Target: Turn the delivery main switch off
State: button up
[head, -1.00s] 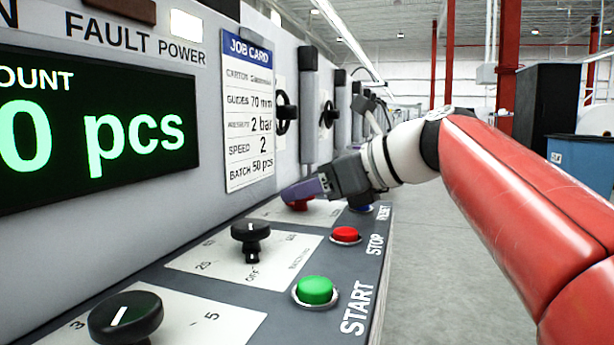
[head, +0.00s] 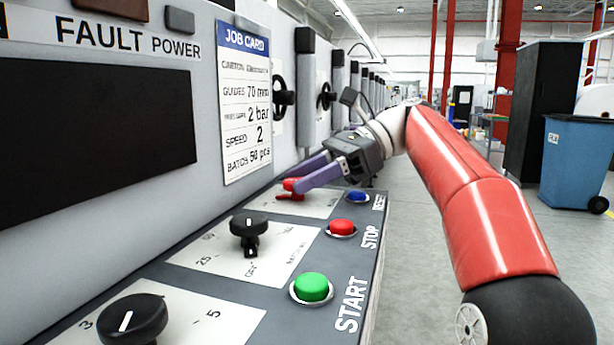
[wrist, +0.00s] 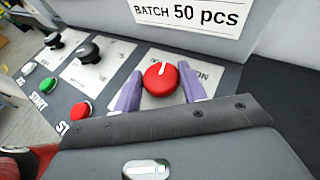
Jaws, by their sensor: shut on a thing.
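The delivery main switch is a red knob (head: 290,184) with a white pointer line, on a pale plate at the far end of the sloping panel. In the wrist view the red knob (wrist: 160,76) shows its line pointing nearly straight up, with "ON" printed to its right. My gripper (head: 296,187) has its purple fingers on either side of the knob and is shut on it. In the wrist view the gripper (wrist: 160,70) frames the knob left and right. The counter display (head: 95,140) and the power lamp (head: 180,19) are dark.
Nearby are the blue reset button (head: 357,196), red stop button (head: 342,227) and green start button (head: 311,287). Two black knobs (head: 249,229) (head: 127,318) sit nearer. A job card (head: 246,110) hangs on the wall behind. The floor at right is open, with a blue bin (head: 575,165) beyond.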

jog(key=shift+w+n+g+h, duration=0.1)
jog(key=shift+n+g+h, duration=0.2)
jog(key=shift+n+g, duration=0.35)
jog(key=shift+n+g+h, duration=0.3)
jog(key=shift+n+g, duration=0.15)
jog(key=o, duration=1)
jog(key=shift+c, duration=0.2)
